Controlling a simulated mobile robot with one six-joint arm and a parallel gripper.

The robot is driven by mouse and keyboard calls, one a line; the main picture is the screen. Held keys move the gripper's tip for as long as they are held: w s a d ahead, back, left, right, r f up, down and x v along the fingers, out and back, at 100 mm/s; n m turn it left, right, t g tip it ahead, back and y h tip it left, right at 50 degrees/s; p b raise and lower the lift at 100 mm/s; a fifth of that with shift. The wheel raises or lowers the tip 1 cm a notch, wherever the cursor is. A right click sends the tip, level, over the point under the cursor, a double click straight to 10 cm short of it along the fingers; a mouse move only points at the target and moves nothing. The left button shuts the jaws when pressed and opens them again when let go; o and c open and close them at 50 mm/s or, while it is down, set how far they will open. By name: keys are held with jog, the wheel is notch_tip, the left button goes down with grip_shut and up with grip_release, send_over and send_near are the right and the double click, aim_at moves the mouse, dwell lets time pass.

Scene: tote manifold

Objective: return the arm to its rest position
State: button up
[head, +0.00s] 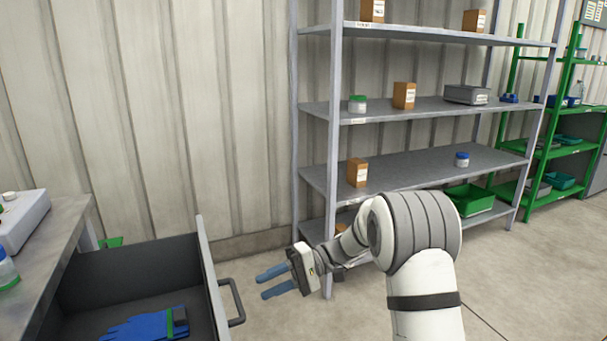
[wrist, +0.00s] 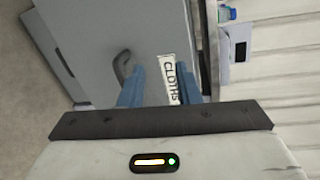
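My gripper (head: 264,284) is at the end of my white and grey arm, in the lower middle of the head view. Its two blue fingers point left, toward the front of an open drawer (head: 212,285), and are apart from it. The fingers are spread with nothing between them.
The drawer juts out at lower left, with blue gloves (head: 150,326) inside. A workbench (head: 58,235) stands left of it. A grey shelf rack (head: 430,168) with boxes and jars stands behind my arm. A green rack (head: 548,155) is farther right. Floor at lower right is clear.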

jog(key=s+d+r+m+t+h+p, duration=0.1)
jog(key=s+d+r+t+h+p, duration=0.4)
jog(key=s+d+r+p, duration=0.6)
jog(key=s+d+r+m+t+h+p, duration=0.2)
jog(key=s+d+r+t+h+p, duration=0.2)
jog(key=s+d+r+h+p, duration=0.5)
notch_tip(320, 180, up, 8)
jog(key=s+d+p, duration=0.2)
jog(key=p, duration=0.2)
jog(key=shift+s+d+m+t+p, duration=0.15)
jog(key=shift+d+m+t+p, duration=0.15)
jog(key=shift+d+t+p, duration=0.1)
jog(key=shift+a, duration=0.1)
